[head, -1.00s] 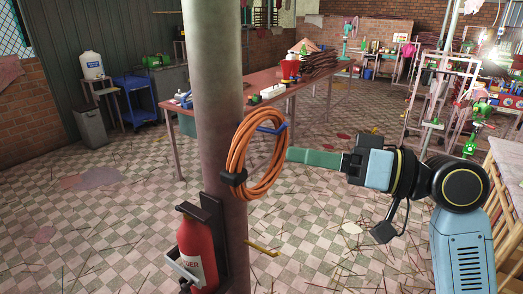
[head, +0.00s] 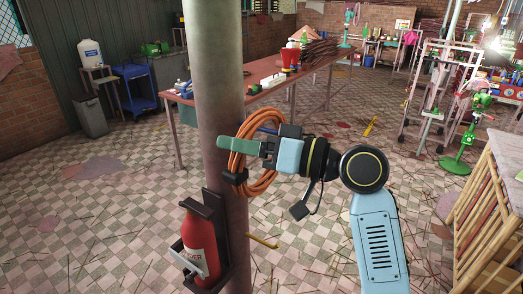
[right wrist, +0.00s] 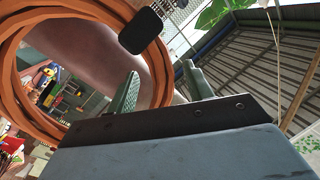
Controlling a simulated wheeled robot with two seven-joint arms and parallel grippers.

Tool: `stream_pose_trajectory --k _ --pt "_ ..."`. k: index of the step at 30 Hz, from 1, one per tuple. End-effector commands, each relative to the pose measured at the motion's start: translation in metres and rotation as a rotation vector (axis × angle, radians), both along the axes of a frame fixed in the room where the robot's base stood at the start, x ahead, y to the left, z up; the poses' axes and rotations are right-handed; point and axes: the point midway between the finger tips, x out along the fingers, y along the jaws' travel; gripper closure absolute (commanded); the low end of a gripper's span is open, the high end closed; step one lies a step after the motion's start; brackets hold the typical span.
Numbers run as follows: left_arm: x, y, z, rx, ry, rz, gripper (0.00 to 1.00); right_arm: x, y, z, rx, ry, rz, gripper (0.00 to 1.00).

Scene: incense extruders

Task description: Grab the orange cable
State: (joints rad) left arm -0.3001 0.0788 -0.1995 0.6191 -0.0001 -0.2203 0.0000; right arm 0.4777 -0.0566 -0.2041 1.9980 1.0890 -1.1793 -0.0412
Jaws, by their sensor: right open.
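The coiled orange cable (head: 262,182) hangs on the side of the grey pillar, held by a black clip (head: 236,177). My right gripper (head: 222,143) is open, its green fingers pointing left across the coil's upper left part. In the right wrist view the coil (right wrist: 18,100) fills the left side. There its right-hand strands pass between or just beyond the two green fingers (right wrist: 160,82); I cannot tell the depth or whether they touch. The gripper hides part of the coil in the head view. My left gripper is out of view.
The pillar (head: 219,90) stands close beside my right gripper. A long table (head: 240,97) stands behind. A wooden rack (head: 490,210) is at right.

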Motion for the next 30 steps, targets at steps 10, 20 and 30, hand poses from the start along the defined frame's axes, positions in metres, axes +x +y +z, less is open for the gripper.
stream_pose_trajectory --k 10,20,30 --pt "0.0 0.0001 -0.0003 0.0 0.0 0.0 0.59 -0.0001 -0.0005 -0.0002 0.0 0.0 0.0 0.8" --pt "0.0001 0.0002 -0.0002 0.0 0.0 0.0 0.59 -0.0003 -0.0009 0.0016 0.002 -0.004 -0.001 1.0" --pt "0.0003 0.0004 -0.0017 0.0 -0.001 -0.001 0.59 -0.0019 -0.0063 0.0068 0.002 -0.005 -0.002 1.0"
